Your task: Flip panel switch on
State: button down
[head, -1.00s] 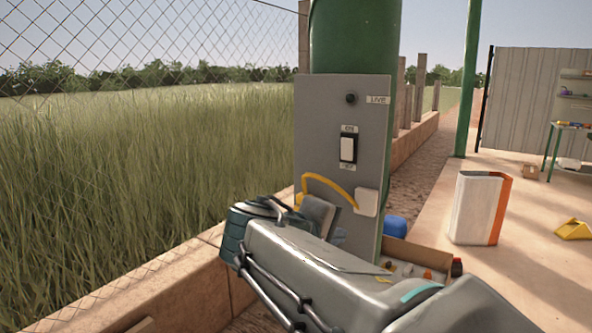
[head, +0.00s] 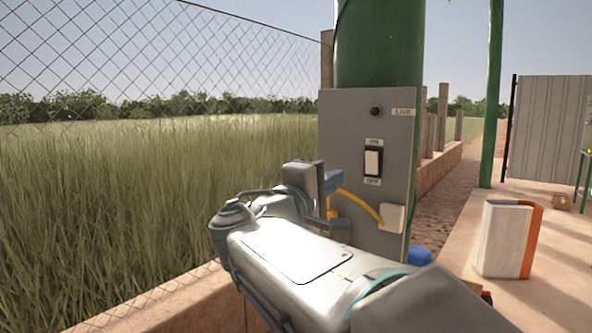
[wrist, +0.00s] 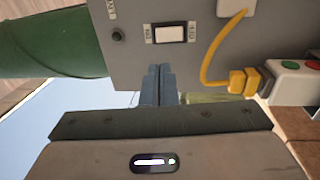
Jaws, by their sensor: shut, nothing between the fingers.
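The panel switch is a white rocker (head: 373,162) in a black frame on a grey panel (head: 345,120), with an ON label above and an OFF label below. I cannot tell which half is pressed in. It also shows in the wrist view (wrist: 170,34), turned sideways. The lamp (head: 376,111) labelled LIVE above it looks dark green and unlit. My gripper (head: 334,178) is shut and empty, left of the switch and slightly lower in the head view. In the wrist view its blue fingertips (wrist: 161,68) are together just beside the switch, apart from it.
A yellow cable (head: 360,203) loops below the switch to a white box (head: 392,218). A box with green and red buttons (wrist: 301,66) shows in the wrist view. A green post (head: 378,45) stands behind the panel. A white and orange container (head: 506,240) stands at right.

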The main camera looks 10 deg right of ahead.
aim_at(371, 156)
jog(key=p+x, duration=0.2)
jog(key=x, duration=1.1)
jog(key=shift+p, duration=0.35)
